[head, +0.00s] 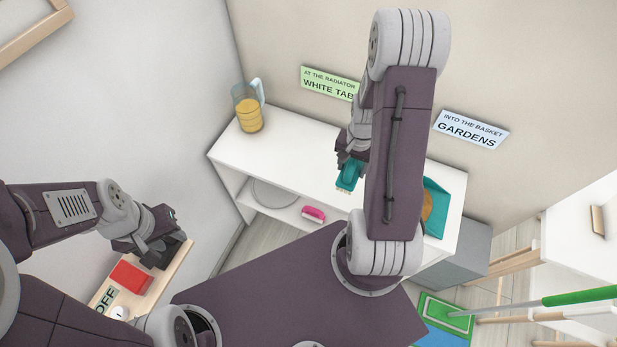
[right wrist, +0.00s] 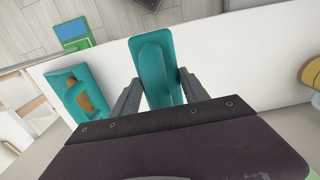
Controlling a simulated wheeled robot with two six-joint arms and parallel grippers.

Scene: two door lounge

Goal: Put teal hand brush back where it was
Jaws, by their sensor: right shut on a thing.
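The teal hand brush (head: 349,176) is in my right gripper, over the top of the white shelf unit (head: 300,153). In the right wrist view the brush (right wrist: 153,70) sits between both fingers of my right gripper (right wrist: 158,88), which is shut on it. Pale bristles show at its lower end in the head view. I cannot tell whether it touches the top. My right arm hides part of the unit. My left gripper (head: 165,240) is at the left, over a small wooden ledge (head: 172,275); its jaw opening is not clear.
A jug of orange drink (head: 249,112) stands at the unit's left end. A teal tray (head: 449,195) with an orange-brown thing is at its right. A pink brush (head: 313,213) and grey plate (head: 275,193) are on the lower shelf. A red block (head: 131,276) is on the ledge.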

